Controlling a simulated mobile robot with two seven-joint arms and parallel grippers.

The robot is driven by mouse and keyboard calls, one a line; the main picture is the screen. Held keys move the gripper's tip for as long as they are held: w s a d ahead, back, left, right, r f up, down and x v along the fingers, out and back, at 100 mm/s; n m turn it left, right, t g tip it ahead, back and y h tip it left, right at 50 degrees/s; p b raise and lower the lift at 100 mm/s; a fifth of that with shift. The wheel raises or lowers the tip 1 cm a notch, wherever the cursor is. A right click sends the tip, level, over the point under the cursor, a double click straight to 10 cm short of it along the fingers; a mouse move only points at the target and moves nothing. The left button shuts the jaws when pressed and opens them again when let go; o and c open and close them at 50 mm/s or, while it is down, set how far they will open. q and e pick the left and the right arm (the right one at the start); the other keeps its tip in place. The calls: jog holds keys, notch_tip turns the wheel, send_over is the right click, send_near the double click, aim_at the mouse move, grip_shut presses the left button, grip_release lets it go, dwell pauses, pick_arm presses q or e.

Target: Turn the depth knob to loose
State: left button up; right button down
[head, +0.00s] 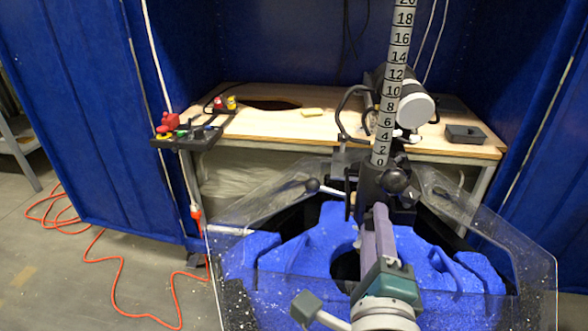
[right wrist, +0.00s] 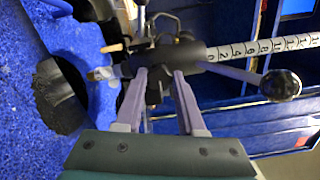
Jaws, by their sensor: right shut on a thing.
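The black clamp (head: 368,183) sits at the foot of the upright depth scale (head: 385,130), whose printed numbers start at 0. My right gripper (head: 379,208) reaches up to the clamp's near side. In the right wrist view its two fingers (right wrist: 160,73) are shut on a small dark part between them, which appears to be the depth knob (right wrist: 154,90). The fingers and dark clamp parts hide most of it, so its turn angle cannot be told. A black ball-ended lever (head: 396,180) stands just above the fingers; it shows large in the right wrist view (right wrist: 282,84). My left gripper is out of view.
A second ball-ended lever (head: 313,185) sticks out left of the clamp. Clear tank panels (head: 480,205) flank the blue foam (head: 295,250), which has a dark opening. Behind stands a wooden bench (head: 275,122) with a small dark tray (head: 465,133). An orange cable (head: 120,285) lies on the floor.

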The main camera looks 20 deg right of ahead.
jog(key=shift+n+p, duration=0.75)
jog(key=shift+n, duration=2.45)
jog(key=c, duration=0.5)
grip_release()
jog(key=p+v, duration=0.1)
jog(key=v, duration=0.9)
